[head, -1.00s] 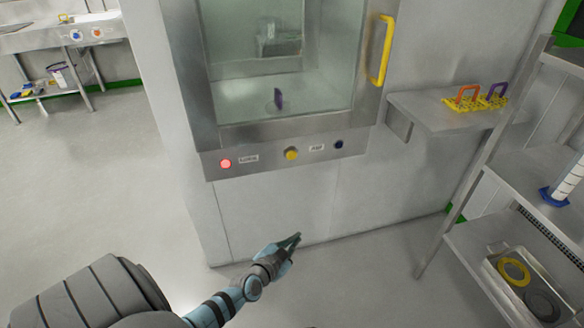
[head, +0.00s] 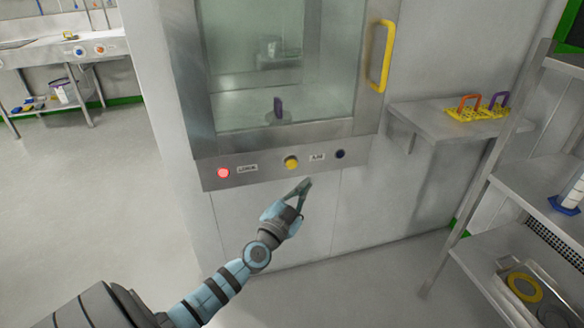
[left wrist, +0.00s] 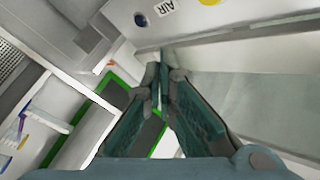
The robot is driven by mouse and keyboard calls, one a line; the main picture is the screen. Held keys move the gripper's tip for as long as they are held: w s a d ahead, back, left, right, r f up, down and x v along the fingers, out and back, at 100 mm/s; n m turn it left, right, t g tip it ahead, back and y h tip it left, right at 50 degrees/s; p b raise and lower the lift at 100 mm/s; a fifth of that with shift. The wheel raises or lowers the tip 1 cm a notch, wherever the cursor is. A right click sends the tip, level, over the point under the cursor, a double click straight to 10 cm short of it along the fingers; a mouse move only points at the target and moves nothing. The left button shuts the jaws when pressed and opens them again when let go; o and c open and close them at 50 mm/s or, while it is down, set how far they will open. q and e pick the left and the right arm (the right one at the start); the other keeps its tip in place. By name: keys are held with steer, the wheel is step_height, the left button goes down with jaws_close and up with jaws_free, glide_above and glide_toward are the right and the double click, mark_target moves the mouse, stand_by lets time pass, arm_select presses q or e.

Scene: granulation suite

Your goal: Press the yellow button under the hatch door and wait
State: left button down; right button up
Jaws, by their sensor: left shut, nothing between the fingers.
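The yellow button (head: 291,162) is on the steel panel below the hatch door (head: 285,70), between a lit red light and a dark blue button. It also shows at the top edge of the left wrist view (left wrist: 209,2). My left gripper (head: 304,184) is shut and empty. In the head view its tips appear just below and right of the yellow button, and it does not touch the button. In the left wrist view its fingers (left wrist: 165,68) meet at the tips. The hatch door is shut, with a yellow handle (head: 383,55). My right gripper is not in view.
The red light (head: 223,172) and the dark blue button (head: 340,154) flank the yellow button. A steel shelf (head: 440,119) with yellow racks juts out at right, beside a shelving unit (head: 510,178). The floor at left is clear.

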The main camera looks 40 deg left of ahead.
mark_target(292, 164)
arm_select(q)
steer(key=w+a+b, duration=0.3)
steer(key=w+a, duration=0.1)
steer(key=a, duration=0.2)
steer(key=shift+b, duration=0.35)
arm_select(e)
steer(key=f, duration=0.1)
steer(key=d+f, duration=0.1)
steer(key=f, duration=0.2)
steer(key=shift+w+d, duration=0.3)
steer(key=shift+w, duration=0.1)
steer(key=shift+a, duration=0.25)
arm_select(q)
steer(key=shift+w+a, duration=0.15)
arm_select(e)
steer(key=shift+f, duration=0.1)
arm_select(q)
steer(key=shift+w+a, duration=0.15)
steer(key=shift+a, duration=0.1)
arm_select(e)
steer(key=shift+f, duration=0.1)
